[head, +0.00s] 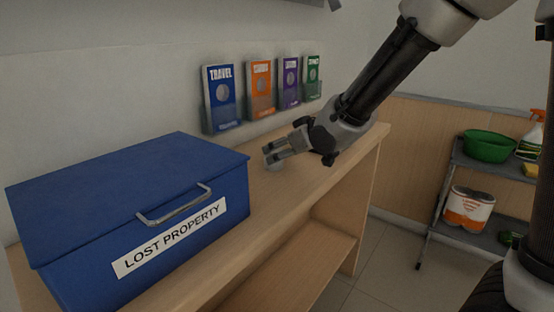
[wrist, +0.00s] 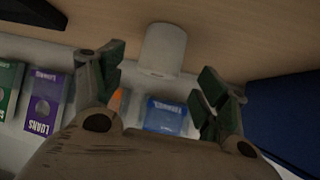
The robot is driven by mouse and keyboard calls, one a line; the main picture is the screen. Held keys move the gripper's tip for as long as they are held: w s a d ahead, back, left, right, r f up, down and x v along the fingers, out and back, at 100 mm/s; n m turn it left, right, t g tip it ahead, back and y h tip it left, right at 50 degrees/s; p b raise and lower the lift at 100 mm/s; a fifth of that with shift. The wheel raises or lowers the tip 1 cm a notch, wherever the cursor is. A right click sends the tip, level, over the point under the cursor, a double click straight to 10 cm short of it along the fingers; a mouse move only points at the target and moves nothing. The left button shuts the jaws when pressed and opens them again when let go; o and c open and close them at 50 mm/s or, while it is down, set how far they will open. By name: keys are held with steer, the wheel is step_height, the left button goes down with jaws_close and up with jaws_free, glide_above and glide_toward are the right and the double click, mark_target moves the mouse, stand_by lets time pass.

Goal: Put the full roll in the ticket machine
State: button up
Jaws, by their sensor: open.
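A plain white cylinder (wrist: 164,48), which looks like a paper roll, stands on the wooden counter ahead of my gripper (wrist: 160,78) in the wrist view. It lies between the lines of the two spread fingers, and I see no finger touching it. In the head view my gripper (head: 270,153) is low over the counter, and a small pale part of the cylinder (head: 275,164) shows by the fingertips. I cannot tell from its outside how full the roll is. No ticket machine can be made out in either view.
A blue lost property box (head: 75,200) fills the counter's left side. Leaflet holders with travel (head: 222,97) and other leaflets hang on the wall behind. A shelf rack (head: 480,157) stands at the far right.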

steer(key=x, duration=0.4)
steer(key=shift+w+a, duration=0.3)
steer(key=shift+w, duration=0.1)
steer(key=shift+c, duration=0.2)
steer(key=c, duration=1.2)
